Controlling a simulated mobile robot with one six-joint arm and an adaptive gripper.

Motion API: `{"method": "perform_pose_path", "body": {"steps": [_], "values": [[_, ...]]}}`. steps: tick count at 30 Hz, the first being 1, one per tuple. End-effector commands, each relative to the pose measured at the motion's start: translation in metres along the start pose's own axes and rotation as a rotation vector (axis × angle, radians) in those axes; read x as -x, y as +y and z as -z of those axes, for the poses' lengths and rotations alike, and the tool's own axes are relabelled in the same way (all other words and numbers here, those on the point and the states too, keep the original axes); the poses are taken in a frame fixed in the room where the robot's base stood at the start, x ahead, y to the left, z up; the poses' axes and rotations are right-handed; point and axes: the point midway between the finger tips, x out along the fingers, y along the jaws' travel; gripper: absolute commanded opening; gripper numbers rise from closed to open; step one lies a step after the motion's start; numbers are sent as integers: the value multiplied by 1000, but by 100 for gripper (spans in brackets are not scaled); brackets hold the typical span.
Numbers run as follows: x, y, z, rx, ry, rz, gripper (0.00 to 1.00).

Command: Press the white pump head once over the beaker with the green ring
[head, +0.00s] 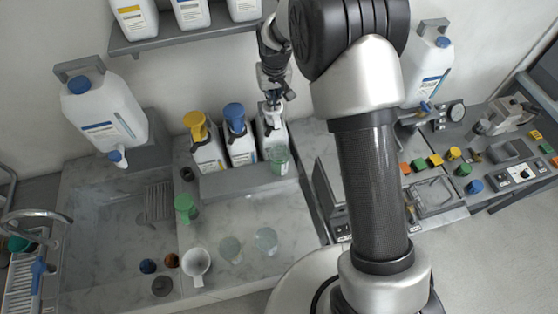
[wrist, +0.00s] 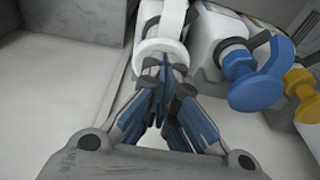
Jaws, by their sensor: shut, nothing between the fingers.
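The white pump head (wrist: 158,50) is in the wrist view, at the tips of my gripper (wrist: 166,68). My gripper is shut and empty. Its fingertips overlap the pump head's near edge; I cannot tell whether they touch. In the head view my gripper (head: 273,102) is directly above the white-pump bottle (head: 266,142), the rightmost of three, and hides most of its pump head. A clear beaker with a greenish band (head: 280,160) stands at the front of that bottle, below the gripper.
Bottles with a blue pump (head: 235,120) and a yellow pump (head: 197,127) stand close to the left of the white one. A green vessel (head: 185,208), a white funnel-like cup (head: 197,263) and two clear beakers (head: 266,240) stand on the counter. A shelf (head: 180,37) hangs above.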

Motion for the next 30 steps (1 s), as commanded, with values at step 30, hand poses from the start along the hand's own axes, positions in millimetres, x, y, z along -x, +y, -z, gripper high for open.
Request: {"method": "perform_pose_path", "body": {"steps": [30], "values": [[32,0,7,0,1,0,0]]}}
